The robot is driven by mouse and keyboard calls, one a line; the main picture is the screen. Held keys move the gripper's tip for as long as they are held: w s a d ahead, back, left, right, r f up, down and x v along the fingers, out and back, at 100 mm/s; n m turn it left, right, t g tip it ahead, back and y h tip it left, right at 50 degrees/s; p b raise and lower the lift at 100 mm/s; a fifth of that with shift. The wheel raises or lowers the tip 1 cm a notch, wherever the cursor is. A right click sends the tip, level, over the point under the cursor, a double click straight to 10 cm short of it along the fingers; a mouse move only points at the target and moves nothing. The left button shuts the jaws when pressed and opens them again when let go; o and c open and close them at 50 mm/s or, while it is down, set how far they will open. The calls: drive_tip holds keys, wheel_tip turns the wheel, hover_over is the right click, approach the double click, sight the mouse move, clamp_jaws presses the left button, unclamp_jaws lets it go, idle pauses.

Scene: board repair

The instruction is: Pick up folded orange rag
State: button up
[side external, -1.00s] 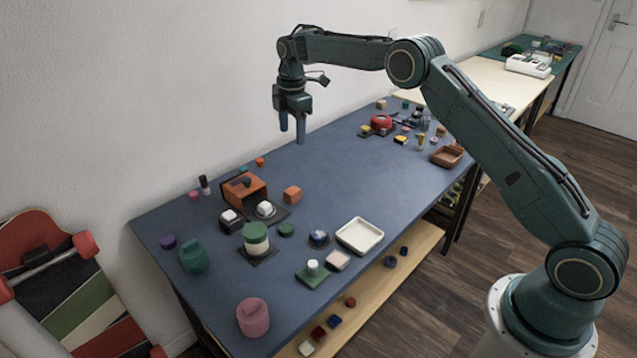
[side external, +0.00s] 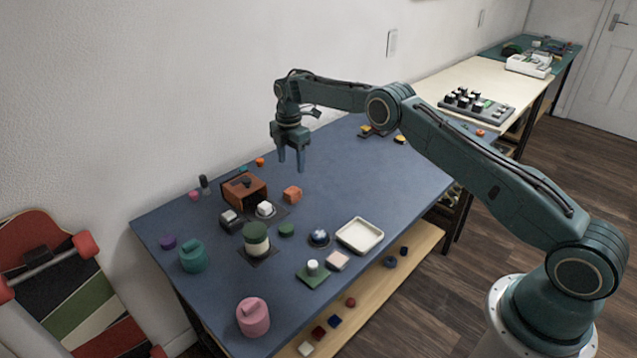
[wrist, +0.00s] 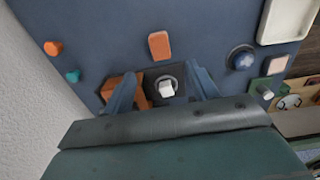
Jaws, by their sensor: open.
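The small orange block-like thing, which looks like the folded orange rag (side external: 292,194), lies on the blue table, right of a brown-orange box. In the wrist view the rag (wrist: 159,45) shows as a rounded orange rectangle, beyond the fingertips and roughly centred between them. My gripper (side external: 291,164) points down and hangs above the table, above the rag in the picture and apart from it. Its two fingers are spread with nothing between them. In the wrist view my gripper (wrist: 162,78) also shows both fingers apart.
A brown-orange box (side external: 245,190) and a white-topped part (side external: 265,210) stand close to the rag. A white tray (side external: 360,236), a green-and-white jar (side external: 256,239) and a pink pot (side external: 253,317) stand nearer the front. The table behind and right of the rag is bare.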

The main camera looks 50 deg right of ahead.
hover_over(293, 191)
drive_tip(key=shift+w+f, duration=0.1)
drive_tip(key=shift+f, duration=2.95)
drive_tip(key=shift+f, duration=0.1)
drive_tip(key=shift+f, duration=2.5)
drive_tip(key=c, duration=1.1)
